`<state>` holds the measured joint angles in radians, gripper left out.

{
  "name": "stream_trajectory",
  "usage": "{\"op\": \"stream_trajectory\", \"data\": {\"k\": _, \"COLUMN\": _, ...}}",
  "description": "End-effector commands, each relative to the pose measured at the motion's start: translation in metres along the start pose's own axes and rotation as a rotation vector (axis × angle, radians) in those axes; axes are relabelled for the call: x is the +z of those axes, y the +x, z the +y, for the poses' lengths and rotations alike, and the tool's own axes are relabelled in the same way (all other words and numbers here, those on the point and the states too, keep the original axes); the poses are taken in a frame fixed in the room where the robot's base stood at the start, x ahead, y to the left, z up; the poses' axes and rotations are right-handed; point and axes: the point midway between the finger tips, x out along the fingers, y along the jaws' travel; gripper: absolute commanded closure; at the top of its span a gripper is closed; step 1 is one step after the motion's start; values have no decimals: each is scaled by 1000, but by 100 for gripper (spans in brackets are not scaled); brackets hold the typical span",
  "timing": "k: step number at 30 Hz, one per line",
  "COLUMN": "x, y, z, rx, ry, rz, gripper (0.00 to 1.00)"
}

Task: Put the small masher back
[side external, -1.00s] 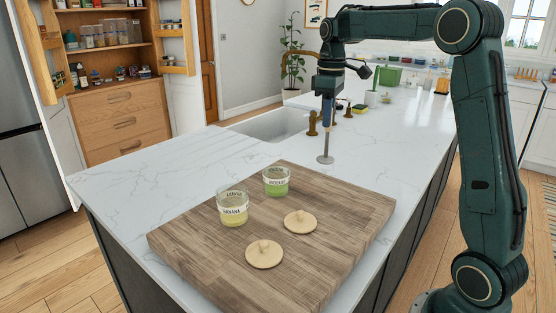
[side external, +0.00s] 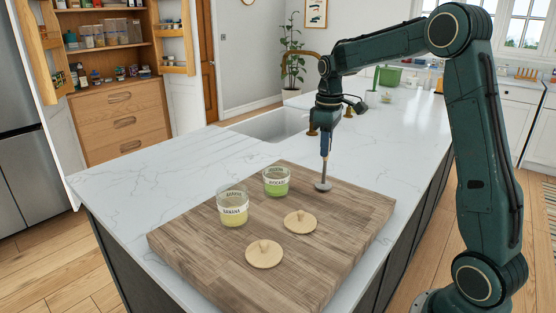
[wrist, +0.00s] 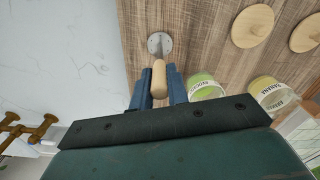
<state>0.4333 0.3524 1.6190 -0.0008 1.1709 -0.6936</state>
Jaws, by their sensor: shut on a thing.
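The small masher has a pale wooden handle (wrist: 159,78) and a round grey metal foot (side external: 322,185). My gripper (side external: 326,134) is shut on the handle and holds the masher upright, foot down. The two blue fingers (wrist: 159,88) sit on either side of the handle in the wrist view. The foot is over the back right part of the wooden board (side external: 355,203); I cannot tell whether it touches the board. The masher is to the right of the glass jar of green contents labelled AVOCADO (side external: 276,183).
A glass jar labelled BANANA (side external: 232,208) stands on the board, with two round wooden lids (side external: 264,254) (side external: 300,222) in front. A sink (side external: 270,125) and a brass tap (wrist: 22,130) lie behind. The white counter (side external: 140,185) to the left is clear.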

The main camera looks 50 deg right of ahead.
Motion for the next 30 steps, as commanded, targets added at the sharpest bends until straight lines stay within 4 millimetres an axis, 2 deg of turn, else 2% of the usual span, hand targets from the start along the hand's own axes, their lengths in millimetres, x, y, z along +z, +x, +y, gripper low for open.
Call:
{"op": "stream_trajectory", "data": {"k": 14, "x": 0, "y": 5, "z": 0, "rx": 1, "ry": 0, "rz": 1, "gripper": 100}}
{"op": "stream_trajectory", "data": {"k": 15, "x": 0, "y": 5, "z": 0, "rx": 1, "ry": 0, "rz": 1, "gripper": 78}}
{"op": "stream_trajectory", "data": {"k": 18, "x": 0, "y": 5, "z": 0, "rx": 1, "ry": 0, "rz": 1, "gripper": 62}}
{"op": "stream_trajectory", "data": {"k": 30, "x": 0, "y": 2, "z": 0, "rx": 1, "ry": 0, "rz": 1, "gripper": 62}}
